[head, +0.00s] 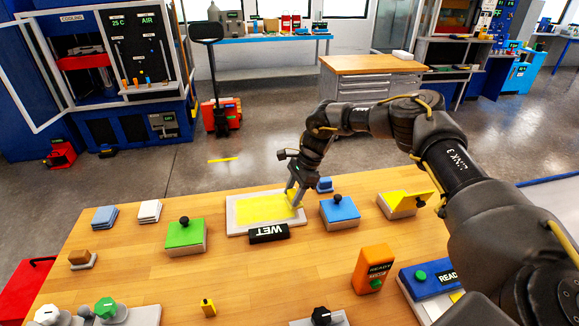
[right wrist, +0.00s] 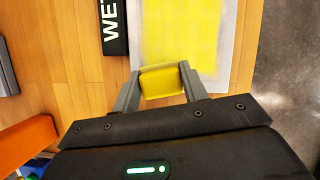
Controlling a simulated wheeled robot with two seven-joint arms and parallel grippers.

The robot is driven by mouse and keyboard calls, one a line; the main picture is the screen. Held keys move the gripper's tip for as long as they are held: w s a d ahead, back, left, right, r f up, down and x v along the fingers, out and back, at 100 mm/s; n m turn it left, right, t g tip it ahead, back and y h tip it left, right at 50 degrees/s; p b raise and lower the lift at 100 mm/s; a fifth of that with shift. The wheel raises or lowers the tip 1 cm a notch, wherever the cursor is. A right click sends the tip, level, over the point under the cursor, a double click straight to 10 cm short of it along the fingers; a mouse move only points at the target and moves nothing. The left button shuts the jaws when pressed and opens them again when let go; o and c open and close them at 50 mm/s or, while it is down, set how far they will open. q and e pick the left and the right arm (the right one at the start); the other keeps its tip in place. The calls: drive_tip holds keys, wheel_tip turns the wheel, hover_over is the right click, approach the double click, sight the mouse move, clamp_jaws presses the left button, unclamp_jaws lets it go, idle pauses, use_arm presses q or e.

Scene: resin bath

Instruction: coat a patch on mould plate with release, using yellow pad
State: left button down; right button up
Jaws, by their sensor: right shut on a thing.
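The mould plate (head: 232,217) is a pale grey slab at the far middle of the wooden table. A bright yellow patch (head: 258,209) covers most of its top. My right gripper (head: 293,194) is over the plate's right end, pointing down, shut on the yellow pad (right wrist: 160,82). In the right wrist view the pad sits between both fingers, at the near edge of the yellow patch (right wrist: 188,35). I cannot tell whether the pad touches the plate. A black block reading "WET" (head: 268,233) stands at the plate's front edge. My left gripper is not in view.
A green-lidded box (head: 184,234) is left of the plate, a blue-lidded box (head: 340,209) right of it. A box with a tilted yellow lid (head: 403,204) is farther right. An orange device (head: 373,268) stands in front. The table's middle is mostly clear.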

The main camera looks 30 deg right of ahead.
drive_tip(key=shift+r+p, duration=1.95)
drive_tip(key=shift+r, duration=0.75)
